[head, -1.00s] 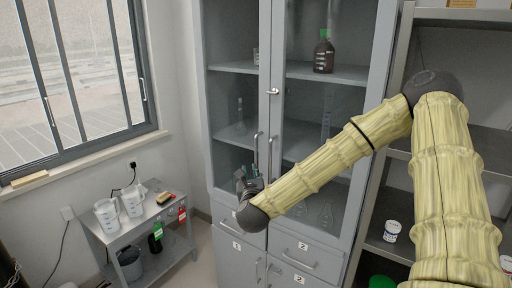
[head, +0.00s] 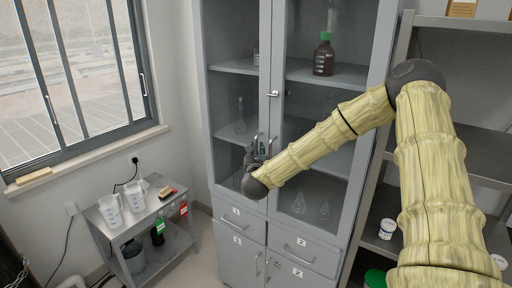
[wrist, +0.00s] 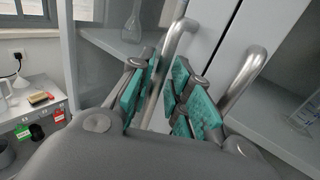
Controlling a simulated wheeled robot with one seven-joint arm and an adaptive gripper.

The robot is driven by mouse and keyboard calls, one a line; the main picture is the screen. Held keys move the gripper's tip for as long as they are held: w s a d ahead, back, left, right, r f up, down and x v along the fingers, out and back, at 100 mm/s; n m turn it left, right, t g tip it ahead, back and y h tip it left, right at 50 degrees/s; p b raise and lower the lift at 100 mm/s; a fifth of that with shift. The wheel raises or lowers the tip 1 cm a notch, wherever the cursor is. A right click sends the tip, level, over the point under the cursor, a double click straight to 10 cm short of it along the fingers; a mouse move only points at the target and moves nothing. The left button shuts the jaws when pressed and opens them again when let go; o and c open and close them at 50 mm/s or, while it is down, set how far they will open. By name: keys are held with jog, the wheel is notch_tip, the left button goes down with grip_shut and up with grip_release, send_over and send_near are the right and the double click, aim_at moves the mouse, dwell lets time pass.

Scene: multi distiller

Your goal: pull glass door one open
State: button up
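The left glass door (head: 230,150) of the tall grey cabinet is shut, beside the right glass door (head: 310,150). Each has a vertical bar handle near the middle seam. My gripper (head: 256,150) is at these handles in the head view, where its arm partly hides them. In the wrist view, the left handle (wrist: 177,38) runs down between the teal pads of my gripper (wrist: 165,95). The fingers are apart, with a gap beside the bar; firm contact does not show. The right handle (wrist: 245,75) is outside the fingers, to the right.
Drawers (head: 305,252) and lower doors are below the glass doors. Glassware and a brown bottle (head: 323,55) stand inside. A small table (head: 160,228) with jugs is at the left under a window. An open shelf (head: 470,150) stands at the right.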

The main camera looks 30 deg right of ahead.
jog(key=shift+w+d, duration=0.3)
jog(key=shift+w, duration=0.05)
grip_shut()
jog(key=shift+a+f, duration=0.1)
jog(key=shift+a, duration=0.05)
